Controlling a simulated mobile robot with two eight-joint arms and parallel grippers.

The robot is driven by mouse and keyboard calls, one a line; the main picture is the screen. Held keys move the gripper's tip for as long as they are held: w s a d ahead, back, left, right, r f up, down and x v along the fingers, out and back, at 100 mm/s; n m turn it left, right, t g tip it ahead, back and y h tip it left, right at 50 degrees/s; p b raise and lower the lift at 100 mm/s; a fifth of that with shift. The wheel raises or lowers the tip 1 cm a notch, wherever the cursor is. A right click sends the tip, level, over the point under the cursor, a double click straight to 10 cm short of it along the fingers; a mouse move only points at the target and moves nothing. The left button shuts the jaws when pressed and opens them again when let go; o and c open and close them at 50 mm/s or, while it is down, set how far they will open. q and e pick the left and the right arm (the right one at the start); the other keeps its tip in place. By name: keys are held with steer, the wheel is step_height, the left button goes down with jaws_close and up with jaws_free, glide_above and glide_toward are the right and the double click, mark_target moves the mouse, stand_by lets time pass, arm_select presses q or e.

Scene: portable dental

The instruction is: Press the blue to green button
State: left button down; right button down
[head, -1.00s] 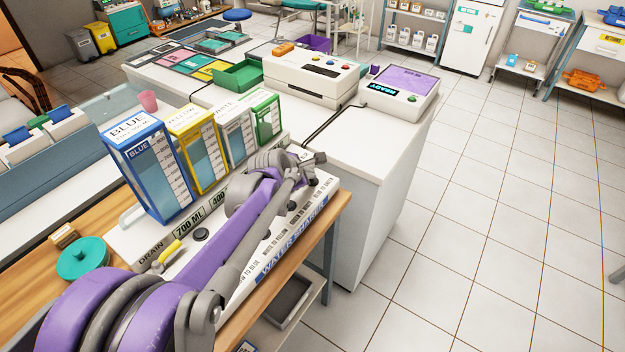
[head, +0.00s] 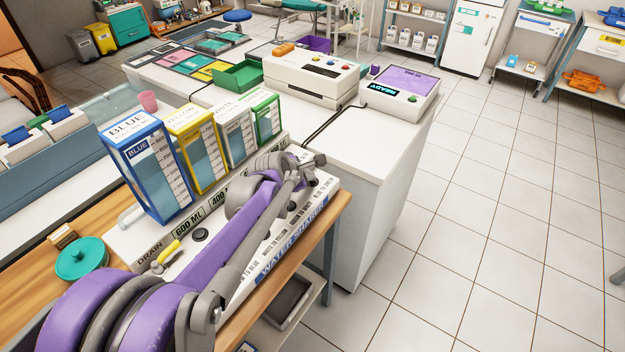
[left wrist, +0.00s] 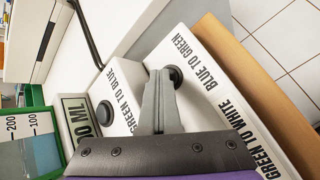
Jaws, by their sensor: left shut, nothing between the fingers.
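The white water sharer panel (head: 130,238) carries black round buttons and printed labels. In the left wrist view, the black button (left wrist: 177,76) beside the "BLUE TO GREEN" label (left wrist: 208,67) is at the tips of my left gripper (left wrist: 163,76). The gripper is shut and empty; its tips overlap the button's edge, and I cannot tell whether they press it. In the head view my left gripper (head: 315,165) is over the panel's far right end, and my arm hides many buttons. The blue tank (head: 152,172) and green tank (head: 266,117) stand behind the panel.
A yellow tank (head: 197,145) and white tank (head: 233,135) stand between them. Another black button (left wrist: 104,115) is by "GREEN TO BLUE". A teal round lidded thing (head: 82,260) sits on the wooden table (head: 40,290). Tiled floor (head: 470,220) is clear on the right.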

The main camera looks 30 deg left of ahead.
arm_select(q)
steer(key=shift+r+p, duration=0.55)
steer(key=shift+r, duration=0.3)
steer(key=shift+r+p, duration=1.8)
steer(key=shift+r, duration=0.65)
